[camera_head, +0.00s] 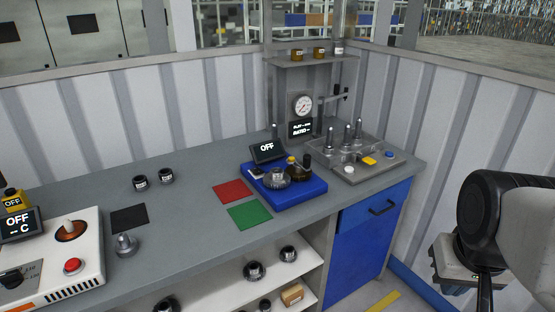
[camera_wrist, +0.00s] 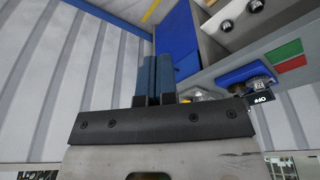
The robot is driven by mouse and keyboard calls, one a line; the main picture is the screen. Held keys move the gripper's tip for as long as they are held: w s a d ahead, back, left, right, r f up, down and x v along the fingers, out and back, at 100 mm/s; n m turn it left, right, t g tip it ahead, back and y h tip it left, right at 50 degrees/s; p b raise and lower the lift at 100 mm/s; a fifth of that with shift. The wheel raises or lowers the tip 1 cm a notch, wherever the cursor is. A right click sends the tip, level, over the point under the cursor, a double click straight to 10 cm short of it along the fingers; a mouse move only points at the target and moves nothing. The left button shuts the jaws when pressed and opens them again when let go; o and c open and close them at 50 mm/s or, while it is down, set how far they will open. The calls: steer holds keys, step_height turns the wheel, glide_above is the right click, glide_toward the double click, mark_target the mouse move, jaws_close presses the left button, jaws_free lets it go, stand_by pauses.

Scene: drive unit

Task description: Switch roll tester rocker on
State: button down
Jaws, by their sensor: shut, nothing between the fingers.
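The blue-based unit with a screen reading OFF (camera_head: 267,149), which I take to be the roll tester (camera_head: 300,192), stands on the bench right of the middle. A small light-and-dark part (camera_head: 256,172) on its left side may be the rocker; it is too small to be sure. Metal rings and a dark knob sit on the base. In the wrist view the tester (camera_wrist: 246,72) shows partly, right of my gripper, with its OFF screen upside down. My gripper (camera_wrist: 156,60) has its blue fingers together and empty. It is well apart from the tester, off the bench's right end.
Red (camera_head: 232,191) and green (camera_head: 249,214) mats lie left of the tester. A grey fixture tray with upright pins (camera_head: 360,160) and a gauge stand (camera_head: 302,107) are behind it to the right. A white heater unit (camera_head: 55,260) stands at far left. The front bench edge right of the green mat is clear.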

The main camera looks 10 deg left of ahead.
steer(key=w+a+r+n+g, duration=0.1)
steer(key=w+a+r+n, duration=0.3)
steer(key=w, duration=0.5)
steer(key=w+a+r+n, duration=0.3)
steer(key=w, duration=0.7)
steer(key=n+g+h, duration=0.1)
steer(key=n+g, duration=0.2)
steer(key=n, duration=1.6)
glide_above(260, 172)
steer(key=w+a, duration=0.1)
steer(key=w, duration=0.1)
step_height(260, 172, down, 11)
steer(key=shift+a+f+n, duration=0.3)
steer(key=shift+a, duration=0.2)
steer(key=shift+f, duration=0.1)
steer(key=f, duration=0.4)
steer(key=s+d+f, duration=0.1)
steer(key=f, duration=0.8)
steer(key=shift+s+d+f, duration=0.25)
steer(key=shift+d+f, duration=0.05)
steer(key=shift+f, duration=0.05)
